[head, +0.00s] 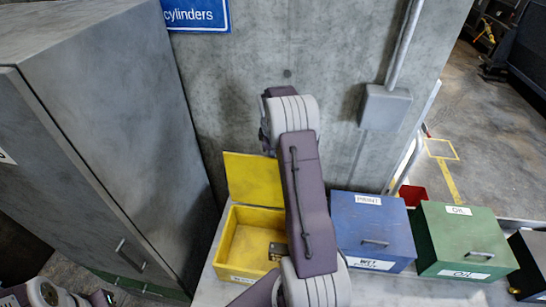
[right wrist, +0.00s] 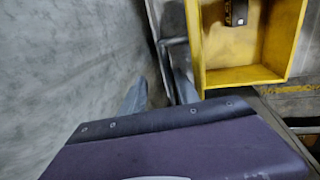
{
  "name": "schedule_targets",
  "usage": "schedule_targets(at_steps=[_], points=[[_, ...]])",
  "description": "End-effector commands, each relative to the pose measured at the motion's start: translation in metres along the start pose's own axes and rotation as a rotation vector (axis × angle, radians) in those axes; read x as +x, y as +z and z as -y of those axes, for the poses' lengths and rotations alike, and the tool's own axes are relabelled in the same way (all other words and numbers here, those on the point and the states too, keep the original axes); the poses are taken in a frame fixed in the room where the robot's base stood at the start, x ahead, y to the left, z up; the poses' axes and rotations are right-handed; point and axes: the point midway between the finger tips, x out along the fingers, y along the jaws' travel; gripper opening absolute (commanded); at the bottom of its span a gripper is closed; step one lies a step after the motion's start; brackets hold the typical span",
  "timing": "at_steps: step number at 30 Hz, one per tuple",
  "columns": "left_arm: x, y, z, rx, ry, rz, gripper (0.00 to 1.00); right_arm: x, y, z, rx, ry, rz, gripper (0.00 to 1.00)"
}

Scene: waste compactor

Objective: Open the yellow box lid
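The yellow box (head: 228,262) stands on a grey bench in the head view. Its yellow lid (head: 253,180) is raised, standing up at the back against the wall side, so the inside shows. A small dark object (head: 277,251) lies in the box. My right arm crosses in front of the box's right side and hides part of the box and lid. The right wrist view shows the open yellow box (right wrist: 242,74) at the upper right, apart from my purple wrist part. Only part of my left arm shows at the lower left, without clear fingers.
A blue box (head: 371,225) and a green box (head: 462,238), both shut, stand right of the yellow one. A red item (head: 412,195) is behind them. A tall grey cabinet (head: 100,110) is at left. A concrete wall (head: 330,60) rises behind.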

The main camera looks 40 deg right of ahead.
Motion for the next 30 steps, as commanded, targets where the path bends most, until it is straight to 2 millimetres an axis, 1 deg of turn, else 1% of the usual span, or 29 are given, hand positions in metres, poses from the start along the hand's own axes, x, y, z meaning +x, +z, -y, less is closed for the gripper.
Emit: schedule_targets(at_steps=[23, 26, 30], points=[[0.001, 0.0, 0.0, 0.0, 0.0, 0.0, 0.36, 0.001, -0.001, 0.001, 0.001, -0.003, -0.001, 0.33], [0.01, 0.001, 0.0, 0.0, 0.0, 0.0, 0.36, -0.008, -0.001, 0.001, 0.001, 0.001, -0.002, 0.33], [0.027, 0.003, 0.001, 0.0, 0.0, 0.0, 0.36, -0.038, -0.002, 0.001, 0.002, 0.006, -0.004, 0.33]])
